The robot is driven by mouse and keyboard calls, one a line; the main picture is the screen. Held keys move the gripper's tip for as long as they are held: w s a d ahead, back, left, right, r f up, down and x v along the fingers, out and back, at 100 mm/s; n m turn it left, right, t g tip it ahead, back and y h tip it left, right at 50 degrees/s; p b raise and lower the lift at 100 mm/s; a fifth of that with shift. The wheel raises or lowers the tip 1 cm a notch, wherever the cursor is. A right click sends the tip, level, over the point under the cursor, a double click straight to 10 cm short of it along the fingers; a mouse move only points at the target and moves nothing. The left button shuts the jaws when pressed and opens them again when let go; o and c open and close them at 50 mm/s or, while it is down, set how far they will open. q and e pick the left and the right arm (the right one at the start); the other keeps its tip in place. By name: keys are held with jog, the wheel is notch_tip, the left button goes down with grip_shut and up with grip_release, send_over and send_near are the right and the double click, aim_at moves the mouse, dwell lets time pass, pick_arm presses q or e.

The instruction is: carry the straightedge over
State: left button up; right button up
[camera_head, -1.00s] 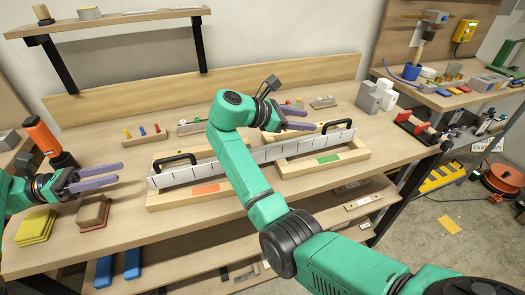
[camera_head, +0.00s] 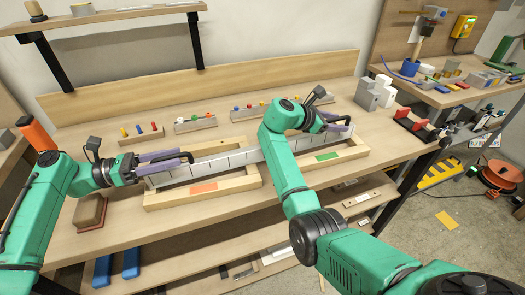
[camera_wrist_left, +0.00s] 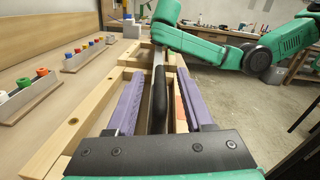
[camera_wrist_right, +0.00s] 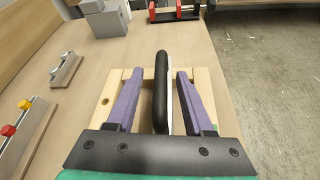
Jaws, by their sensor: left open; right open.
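The straightedge (camera_head: 216,165) is a long grey-white bar with tick marks and a black handle at each end. It lies across two wooden frames, one with an orange patch (camera_head: 203,188) and one with a green patch (camera_head: 326,156). My left gripper (camera_head: 188,158) is open at the left handle; in the left wrist view the black handle (camera_wrist_left: 158,98) lies between its purple fingers (camera_wrist_left: 160,100), apart from both. My right gripper (camera_head: 345,122) is open at the right handle; in the right wrist view the handle (camera_wrist_right: 160,90) stands between its fingers (camera_wrist_right: 157,85).
Racks with coloured pegs (camera_head: 195,123) stand behind the frames. A brown block (camera_head: 90,212) lies at the left, near an orange-topped tool (camera_head: 36,133). Grey blocks (camera_head: 375,92) and a red-and-black holder (camera_head: 415,124) are at the right.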

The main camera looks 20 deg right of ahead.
pick_arm(q)
grip_shut()
pick_arm(e)
grip_shut()
pick_arm(q)
jog(key=shift+r, duration=0.1)
pick_arm(e)
jog(key=shift+r, duration=0.15)
dwell(0.9)
